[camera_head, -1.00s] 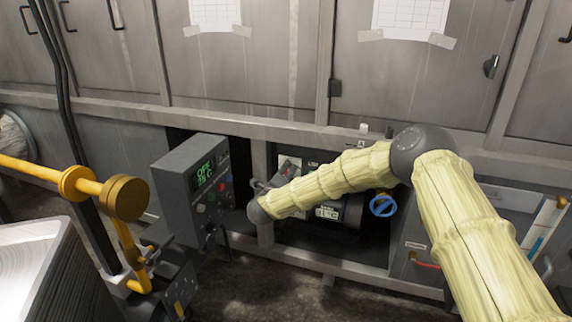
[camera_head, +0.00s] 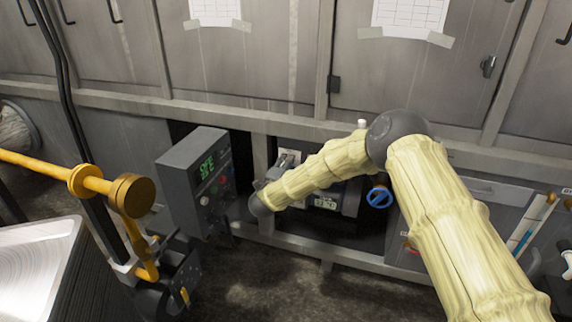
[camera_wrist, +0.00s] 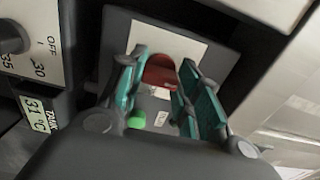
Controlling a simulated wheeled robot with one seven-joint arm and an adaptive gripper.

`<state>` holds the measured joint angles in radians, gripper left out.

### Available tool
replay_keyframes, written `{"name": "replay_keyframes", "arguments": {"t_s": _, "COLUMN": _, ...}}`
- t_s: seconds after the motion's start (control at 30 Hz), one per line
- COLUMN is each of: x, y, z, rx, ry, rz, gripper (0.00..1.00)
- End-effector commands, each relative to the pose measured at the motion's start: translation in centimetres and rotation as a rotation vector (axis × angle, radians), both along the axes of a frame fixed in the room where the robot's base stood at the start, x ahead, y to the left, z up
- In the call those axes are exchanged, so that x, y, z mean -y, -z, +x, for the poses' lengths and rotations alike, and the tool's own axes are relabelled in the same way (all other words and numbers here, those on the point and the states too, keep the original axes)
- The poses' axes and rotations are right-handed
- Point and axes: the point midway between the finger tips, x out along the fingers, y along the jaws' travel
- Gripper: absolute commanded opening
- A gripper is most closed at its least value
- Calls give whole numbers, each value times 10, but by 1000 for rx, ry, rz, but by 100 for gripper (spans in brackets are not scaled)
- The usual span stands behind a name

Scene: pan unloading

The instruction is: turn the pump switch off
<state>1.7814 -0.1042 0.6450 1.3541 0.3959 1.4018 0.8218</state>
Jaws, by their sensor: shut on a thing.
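The pump switch (camera_wrist: 161,71) shows in the wrist view as a red lever or knob in front of a pale plate on a dark grey box. My gripper (camera_wrist: 168,85) has its two teal fingers on either side of the red piece and is shut on it. A green piece (camera_wrist: 137,119) shows lower, by the left finger. Whether the switch stands at on or off cannot be read.
Left in the wrist view are a dial (camera_wrist: 12,40) marked OFF and a small display (camera_wrist: 38,115). The head view shows a grey control box (camera_head: 185,178) left of my arm, a blue valve wheel (camera_head: 379,197) to its right, and a yellow pipe (camera_head: 50,168) at far left.

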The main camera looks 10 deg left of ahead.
Motion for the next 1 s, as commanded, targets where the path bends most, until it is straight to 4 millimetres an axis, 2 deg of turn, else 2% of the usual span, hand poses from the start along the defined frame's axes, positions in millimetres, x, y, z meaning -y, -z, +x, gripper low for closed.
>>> {"name": "replay_keyframes", "arguments": {"t_s": 0.3, "x": 0, "y": 2, "z": -1, "rx": -3, "ry": -1, "rz": -2, "gripper": 10}}
{"name": "replay_keyframes", "arguments": {"t_s": 0.33, "x": 0, "y": 2, "z": -1, "rx": -3, "ry": -1, "rz": -2, "gripper": 36}}
{"name": "replay_keyframes", "arguments": {"t_s": 0.43, "x": 0, "y": 1, "z": -1, "rx": -2, "ry": -1, "rz": -1, "gripper": 54}}
{"name": "replay_keyframes", "arguments": {"t_s": 0.47, "x": 0, "y": 1, "z": -1, "rx": -2, "ry": -1, "rz": -1, "gripper": 55}}
{"name": "replay_keyframes", "arguments": {"t_s": 0.8, "x": -1, "y": 1, "z": -2, "rx": -1, "ry": -1, "rz": -1, "gripper": 55}}
{"name": "replay_keyframes", "arguments": {"t_s": 1.0, "x": -6, "y": 0, "z": -20, "rx": -2, "ry": -3, "rz": -1, "gripper": 55}}
